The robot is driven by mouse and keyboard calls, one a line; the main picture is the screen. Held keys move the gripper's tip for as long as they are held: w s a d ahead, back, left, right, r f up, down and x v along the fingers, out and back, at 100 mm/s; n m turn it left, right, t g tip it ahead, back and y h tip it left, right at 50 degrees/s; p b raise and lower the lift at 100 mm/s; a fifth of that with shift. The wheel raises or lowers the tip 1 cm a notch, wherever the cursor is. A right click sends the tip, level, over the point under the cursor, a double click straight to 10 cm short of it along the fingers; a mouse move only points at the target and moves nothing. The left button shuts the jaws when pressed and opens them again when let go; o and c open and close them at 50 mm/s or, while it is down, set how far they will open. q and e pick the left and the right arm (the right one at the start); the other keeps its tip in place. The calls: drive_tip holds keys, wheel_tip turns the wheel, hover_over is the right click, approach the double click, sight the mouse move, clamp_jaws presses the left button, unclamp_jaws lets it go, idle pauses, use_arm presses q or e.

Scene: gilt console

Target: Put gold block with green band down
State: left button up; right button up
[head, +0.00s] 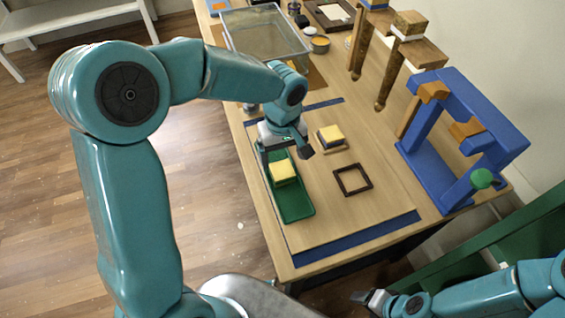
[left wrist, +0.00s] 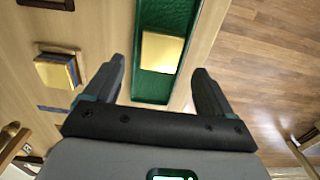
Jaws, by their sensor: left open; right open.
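A gold block (head: 283,172) lies in the green tray (head: 296,208); its band is not clear to me. The left wrist view shows the same block (left wrist: 162,53) in the tray (left wrist: 150,89), ahead of and between my fingertips, with clear gaps either side. My left gripper (head: 286,152) is open and empty above the tray; it also shows in the left wrist view (left wrist: 159,72). A second gold block (head: 330,136) with a blue band sits right of the tray, beside my gripper. My right gripper (head: 370,297) is open, low at the bottom, away from the table.
A dark square frame (head: 353,180) lies on the board right of the tray. A blue stand (head: 480,115) with a green knob stands at the table's right edge. A clear bin (head: 262,40) and small containers are at the back. The board's front part is clear.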

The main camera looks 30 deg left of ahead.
use_arm(q)
wheel_tip(320, 180, up, 7)
drive_tip(key=shift+f, duration=0.15)
idle(0.4)
wheel_tip(320, 180, up, 10)
drive_tip(key=p, duration=1)
hover_over(283, 169)
drive_tip(key=shift+s, duration=0.2)
